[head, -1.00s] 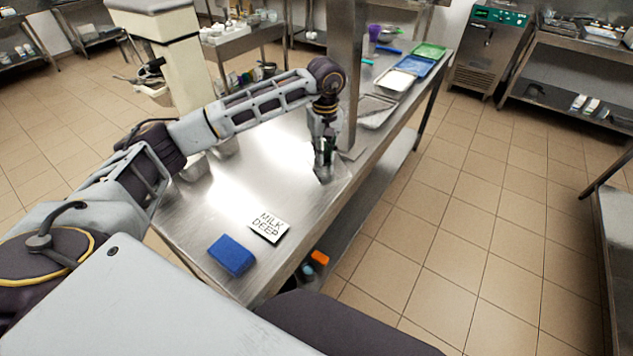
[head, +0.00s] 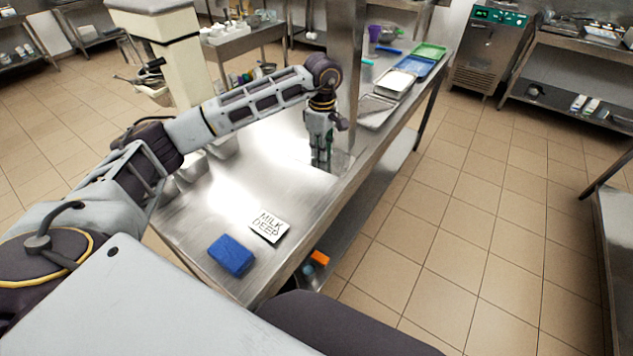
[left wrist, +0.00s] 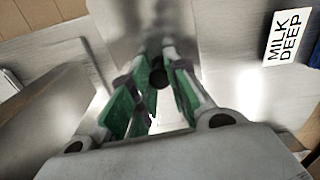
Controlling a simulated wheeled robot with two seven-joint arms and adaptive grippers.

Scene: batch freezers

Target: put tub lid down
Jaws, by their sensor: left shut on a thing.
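My left gripper (head: 320,163) points down over the steel table, near the upright post. Its green-padded fingers (left wrist: 152,100) are close together and shut on a thin steel piece, which looks like the tub lid (left wrist: 165,30). A small dark round spot shows between the fingers in the left wrist view. In the head view, a shiny steel patch beside the fingertips looks like the lid (head: 342,162), but it blends into the tabletop. I cannot tell whether it touches the table. My right gripper is not in view.
A white card reading MILK DEEP (head: 268,225) and a blue block (head: 231,255) lie at the table's near end. Steel tubs (head: 190,170) stand along the left edge. A steel post (head: 344,70) rises close behind my gripper. Trays (head: 397,82) lie farther back. The middle tabletop is clear.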

